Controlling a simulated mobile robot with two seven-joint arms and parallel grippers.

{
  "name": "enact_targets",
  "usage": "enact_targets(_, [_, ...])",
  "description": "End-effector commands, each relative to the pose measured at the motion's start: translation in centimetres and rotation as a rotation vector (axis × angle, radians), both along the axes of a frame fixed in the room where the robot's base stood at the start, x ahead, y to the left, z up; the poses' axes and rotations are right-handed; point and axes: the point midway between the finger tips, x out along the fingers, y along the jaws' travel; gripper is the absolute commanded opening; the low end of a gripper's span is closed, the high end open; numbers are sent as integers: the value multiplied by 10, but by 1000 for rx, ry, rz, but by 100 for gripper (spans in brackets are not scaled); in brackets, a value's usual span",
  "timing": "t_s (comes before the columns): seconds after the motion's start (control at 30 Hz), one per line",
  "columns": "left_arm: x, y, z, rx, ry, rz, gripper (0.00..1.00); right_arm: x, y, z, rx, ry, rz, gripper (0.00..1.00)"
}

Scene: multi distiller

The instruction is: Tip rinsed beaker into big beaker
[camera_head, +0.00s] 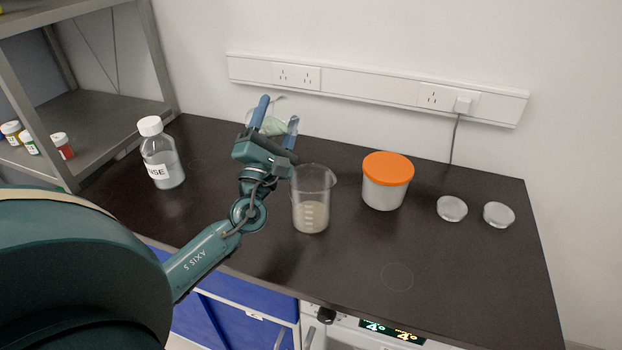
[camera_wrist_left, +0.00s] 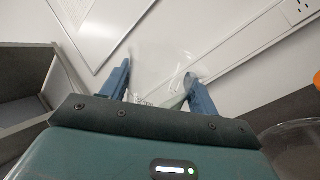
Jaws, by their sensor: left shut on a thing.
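My left gripper (camera_head: 279,109) is raised behind and to the left of the big beaker, shut on a small clear beaker (camera_head: 272,124). The small beaker is mostly hidden by the gripper; it looks tilted, but its exact tilt and contents are unclear. In the left wrist view, the small beaker (camera_wrist_left: 160,88) shows faintly between the two blue fingers. The big beaker (camera_head: 311,200) stands upright on the dark bench, with cloudy beige contents in its lower part. Its rim also shows at the lower right of the left wrist view (camera_wrist_left: 292,128). My right gripper is out of view.
A rinse bottle with a white cap (camera_head: 162,160) stands at the left. A tub with an orange lid (camera_head: 388,169) is right of the big beaker, with two small clear dishes (camera_head: 452,208) farther right. A metal shelf (camera_head: 100,115) is at the left. The front right bench is clear.

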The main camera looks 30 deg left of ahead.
Motion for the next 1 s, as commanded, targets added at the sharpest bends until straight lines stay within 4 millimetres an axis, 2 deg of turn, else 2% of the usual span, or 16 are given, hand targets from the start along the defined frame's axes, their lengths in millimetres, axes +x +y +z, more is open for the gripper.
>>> enact_targets(0.77, [0, -4, -8, 199, -11, 0, 34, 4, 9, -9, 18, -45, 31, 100])
enact_targets(0.83, [0, -7, 0, 218, -13, -1, 34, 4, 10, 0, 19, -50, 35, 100])
enact_targets(1.0, [-1, -13, 6, 265, -15, 0, 34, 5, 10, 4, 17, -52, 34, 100])
